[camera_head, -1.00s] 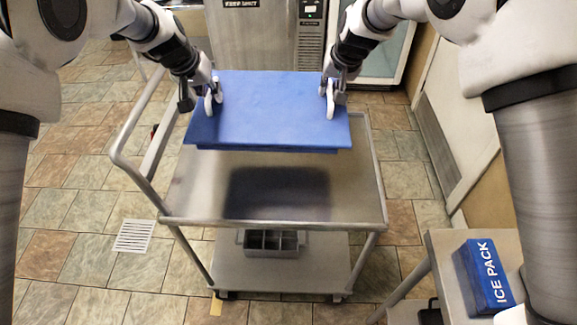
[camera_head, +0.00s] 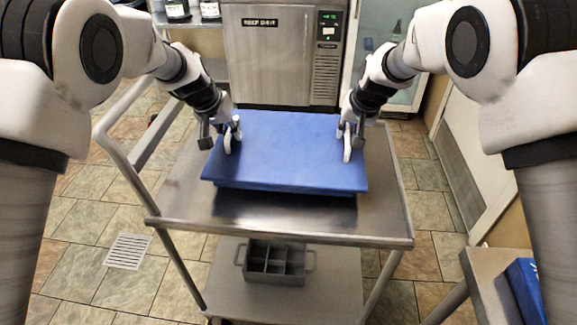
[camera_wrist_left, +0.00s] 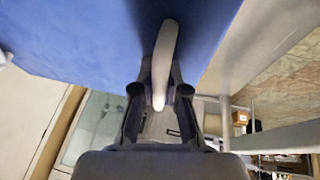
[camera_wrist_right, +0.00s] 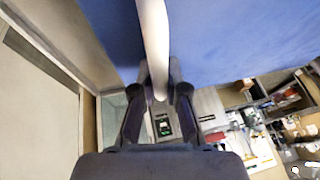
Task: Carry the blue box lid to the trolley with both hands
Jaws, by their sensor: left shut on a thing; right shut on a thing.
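The blue box lid (camera_head: 285,155) is held roughly level just above the top deck of the metal trolley (camera_head: 385,215), with a shadow beneath its front edge. I cannot tell whether any part of it touches the deck. My left gripper (camera_head: 230,140) is shut on a white handle at the lid's left side; that handle shows in the left wrist view (camera_wrist_left: 163,65). My right gripper (camera_head: 349,143) is shut on the white handle at the right side, seen in the right wrist view (camera_wrist_right: 153,45). The lid's underside is hidden.
A grey divided metal bin (camera_head: 273,262) sits on the trolley's lower shelf. The trolley's push rail (camera_head: 122,165) rises at its left. A steel appliance (camera_head: 282,60) stands behind. A side table (camera_head: 485,275) with a blue ice pack (camera_head: 526,288) is at the lower right.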

